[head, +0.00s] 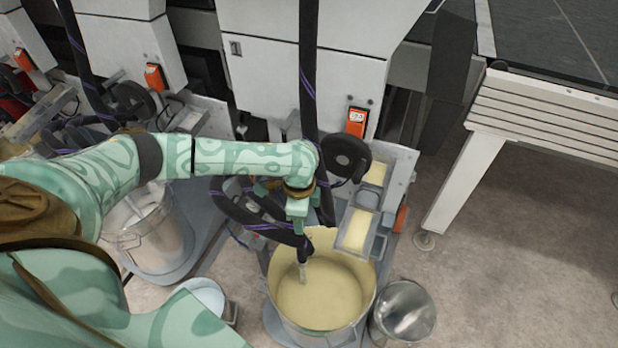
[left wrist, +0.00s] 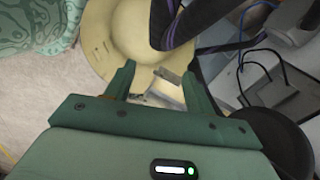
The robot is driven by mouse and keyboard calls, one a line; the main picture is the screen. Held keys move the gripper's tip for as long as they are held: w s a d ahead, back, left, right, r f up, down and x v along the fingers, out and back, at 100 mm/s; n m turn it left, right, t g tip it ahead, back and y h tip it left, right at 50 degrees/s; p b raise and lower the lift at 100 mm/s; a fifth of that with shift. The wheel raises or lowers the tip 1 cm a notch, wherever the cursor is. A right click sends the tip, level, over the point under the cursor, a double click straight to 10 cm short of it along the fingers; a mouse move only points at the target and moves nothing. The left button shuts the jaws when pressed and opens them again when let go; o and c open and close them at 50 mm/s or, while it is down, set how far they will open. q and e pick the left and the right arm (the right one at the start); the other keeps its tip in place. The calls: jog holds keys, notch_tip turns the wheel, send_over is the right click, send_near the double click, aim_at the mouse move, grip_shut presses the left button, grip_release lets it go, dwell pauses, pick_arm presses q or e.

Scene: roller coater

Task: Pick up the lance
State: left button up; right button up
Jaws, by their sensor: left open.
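The lance (head: 302,268) is a short, pale metal tube on the end of a black hose with purple stripes. In the head view it stands nearly upright, with its lower end in the cream-coloured liquid of a large round bucket (head: 360,322). My left gripper (head: 297,228) is above the lance and close to the hose. In the left wrist view my left gripper (left wrist: 158,78) is open, with nothing held between its fingers. The black hose (left wrist: 178,25) and the bucket lie beyond the fingertips there. My right gripper is not in view.
A metal trough (head: 352,243) with cream liquid sits right above the bucket. An empty metal bucket (head: 402,310) stands at its right and another bucket (head: 150,240) at the left. White machine housings (head: 290,75) are behind.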

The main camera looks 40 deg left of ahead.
aim_at(302, 241)
pick_arm(q)
notch_tip(302, 241, down, 11)
jog(key=b, duration=0.6)
jog(key=shift+s+a+r, duration=0.1)
jog(key=shift+r, duration=0.05)
jog(key=shift+f, duration=0.45)
jog(key=f+b, duration=0.4)
jog(key=f, duration=0.1)
jog(key=shift+s+d, duration=0.1)
jog(key=shift+d, duration=0.1)
jog(key=shift+r, duration=0.1)
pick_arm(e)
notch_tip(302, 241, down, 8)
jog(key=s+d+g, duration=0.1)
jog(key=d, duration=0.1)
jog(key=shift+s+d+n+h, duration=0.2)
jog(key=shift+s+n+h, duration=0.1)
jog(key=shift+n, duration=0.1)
pick_arm(q)
jog(key=shift+r, duration=0.1)
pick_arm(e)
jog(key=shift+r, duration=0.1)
pick_arm(q)
grip_shut()
